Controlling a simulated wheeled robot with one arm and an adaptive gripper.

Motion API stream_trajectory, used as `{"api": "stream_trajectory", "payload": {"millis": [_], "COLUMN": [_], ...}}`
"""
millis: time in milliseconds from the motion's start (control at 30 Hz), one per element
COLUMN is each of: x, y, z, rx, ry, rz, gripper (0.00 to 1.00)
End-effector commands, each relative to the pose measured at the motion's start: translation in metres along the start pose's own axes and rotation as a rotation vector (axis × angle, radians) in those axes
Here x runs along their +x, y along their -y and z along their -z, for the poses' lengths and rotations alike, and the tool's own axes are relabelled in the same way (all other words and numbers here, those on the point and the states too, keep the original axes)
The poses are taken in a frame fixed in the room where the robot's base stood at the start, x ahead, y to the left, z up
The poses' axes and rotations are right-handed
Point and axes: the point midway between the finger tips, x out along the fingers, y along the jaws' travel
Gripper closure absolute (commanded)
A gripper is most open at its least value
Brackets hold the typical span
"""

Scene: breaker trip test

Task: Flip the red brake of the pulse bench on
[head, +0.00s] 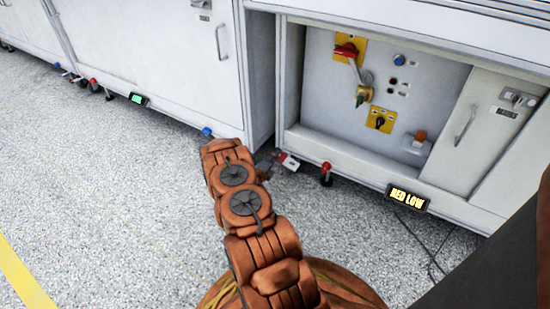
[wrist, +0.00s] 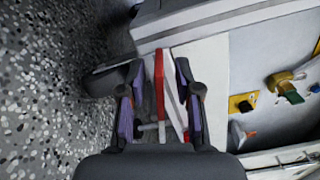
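In the head view a red-and-white piece (head: 288,162) sits low at the cabinet's base, right at the end of my gripper (head: 268,164). In the wrist view a narrow red bar with a white strip beside it (wrist: 160,85) lies between the two fingers of my gripper (wrist: 160,72). The fingers stand apart, with a gap visible on each side of the bar. A second red piece on a dark foot (head: 326,174) is just right of it in the head view. I cannot tell which one is the brake. A lit display (head: 408,197) on the bench base reads "RED LOW".
The open bench bay holds a red handle on a yellow plate (head: 346,50), a brass-coloured part (head: 363,96) and a black rotary switch (head: 380,120). A blue piece (head: 206,132) and a green display (head: 138,99) are further left. Speckled floor is clear at left.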

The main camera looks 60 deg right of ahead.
Motion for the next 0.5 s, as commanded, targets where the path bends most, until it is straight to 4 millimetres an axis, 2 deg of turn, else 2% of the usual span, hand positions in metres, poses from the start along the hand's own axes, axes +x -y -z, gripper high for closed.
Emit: {"api": "stream_trajectory", "payload": {"millis": [200,500], "x": [0.0001,0.0], "y": [-0.0001,-0.0002], "z": [-0.0002,-0.0003], "rx": [0.0,0.0], "ry": [0.0,0.0], "rz": [-0.001,-0.001], "gripper": [0.67,0.97]}}
